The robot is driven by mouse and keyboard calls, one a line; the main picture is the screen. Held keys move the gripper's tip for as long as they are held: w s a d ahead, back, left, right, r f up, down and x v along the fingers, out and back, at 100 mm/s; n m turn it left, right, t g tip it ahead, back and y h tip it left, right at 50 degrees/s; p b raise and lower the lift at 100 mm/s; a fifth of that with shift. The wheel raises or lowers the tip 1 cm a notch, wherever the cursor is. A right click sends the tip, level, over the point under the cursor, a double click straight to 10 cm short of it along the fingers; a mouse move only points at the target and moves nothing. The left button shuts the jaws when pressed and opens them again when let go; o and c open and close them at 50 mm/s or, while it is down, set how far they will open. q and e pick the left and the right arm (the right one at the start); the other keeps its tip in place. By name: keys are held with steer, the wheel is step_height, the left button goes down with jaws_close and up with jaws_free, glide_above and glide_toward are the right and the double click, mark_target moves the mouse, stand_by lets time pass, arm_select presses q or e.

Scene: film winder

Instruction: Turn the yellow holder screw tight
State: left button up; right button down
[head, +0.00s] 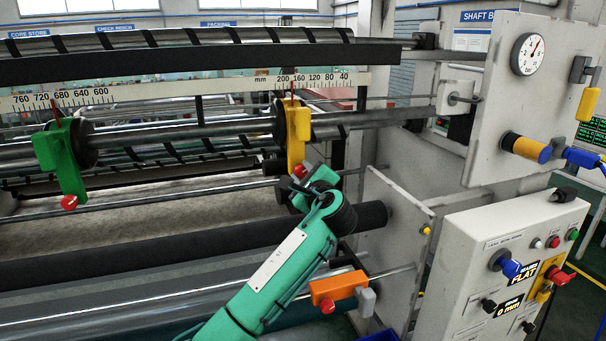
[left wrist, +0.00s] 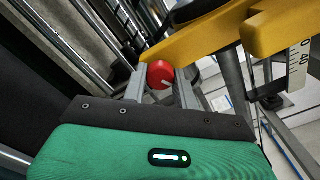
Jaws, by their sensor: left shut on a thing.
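The yellow holder (head: 298,135) hangs on the shaft under the ruler, right of centre in the head view. Its red screw (head: 300,171) is at its lower end, partly hidden by my left gripper (head: 305,174). In the left wrist view the red screw (left wrist: 160,74) with a white mark sits between the grey fingers of my left gripper (left wrist: 160,86), which is shut on it. The yellow holder (left wrist: 205,36) runs across the top right there. My right gripper is not in view.
A green holder (head: 62,160) with a red screw (head: 69,203) hangs further left on the shaft. An orange block (head: 337,288) sits on a lower rod. A control box (head: 500,270) with knobs and a gauge panel (head: 530,100) stand at the right.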

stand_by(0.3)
arm_select(q)
steer(key=o, duration=1)
steer(key=shift+c, duration=0.2)
steer(key=shift+s+d+f+b, duration=0.15)
steer(key=shift+s+d+b, duration=0.05)
steer(key=shift+s+b, duration=0.2)
steer(key=b+v, duration=0.6)
steer(key=v, duration=0.7)
